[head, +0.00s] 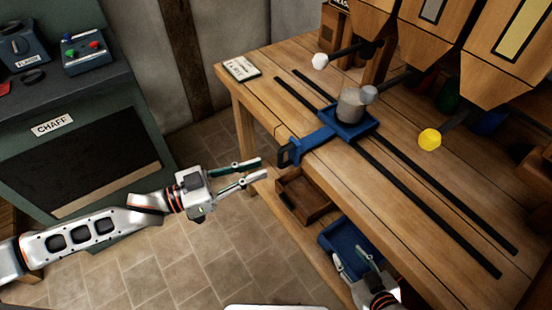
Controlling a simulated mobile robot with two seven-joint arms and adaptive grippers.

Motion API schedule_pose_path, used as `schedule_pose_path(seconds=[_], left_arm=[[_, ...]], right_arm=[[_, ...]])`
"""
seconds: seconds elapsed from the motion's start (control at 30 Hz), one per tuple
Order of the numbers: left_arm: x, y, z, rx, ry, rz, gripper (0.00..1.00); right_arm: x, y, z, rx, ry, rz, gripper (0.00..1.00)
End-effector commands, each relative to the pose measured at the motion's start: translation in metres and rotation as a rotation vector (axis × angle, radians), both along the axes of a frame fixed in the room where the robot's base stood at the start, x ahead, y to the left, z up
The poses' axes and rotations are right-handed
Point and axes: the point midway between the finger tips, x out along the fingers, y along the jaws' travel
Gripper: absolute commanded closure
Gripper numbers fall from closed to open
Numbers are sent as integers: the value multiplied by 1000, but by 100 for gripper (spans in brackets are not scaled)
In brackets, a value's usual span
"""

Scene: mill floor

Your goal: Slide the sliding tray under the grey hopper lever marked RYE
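The blue sliding tray (368,127) sits across two dark rails on the wooden bench, with a grey cup (350,107) standing on it. Its blue handle (288,153) sticks out past the bench's front edge. A lever with a grey knob (369,93) shows just right of the cup's top; I cannot tell their exact alignment. No RYE marking is readable. My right gripper (355,256) is open at the lower middle, in front of a blue bin.
Levers with a white knob (320,61) and a yellow knob (430,138) flank the grey one beneath wooden hoppers (508,50). A card (241,69) lies at the bench's left corner. A brown box (305,195) and the blue bin (350,240) sit below the bench top.

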Motion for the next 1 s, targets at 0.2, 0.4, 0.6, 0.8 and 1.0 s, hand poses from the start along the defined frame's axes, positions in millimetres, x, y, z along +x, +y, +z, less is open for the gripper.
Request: schedule_pose_path(seconds=[0.2,0.4,0.6,0.8,1.0], left_arm=[[4,-1,3,1,7,-20,84],[16,-29,3,0,5,-20,84],[28,-54,3,1,6,-20,84],[33,-65,2,2,7,-19,84],[33,-65,2,3,7,-18,84]], right_arm=[[-1,0,-1,-1,2,0,60],[0,0,0,-1,2,0,60],[0,0,0,0,1,0,60],[0,0,1,0,1,0,60],[0,0,1,-1,0,-1,60]])
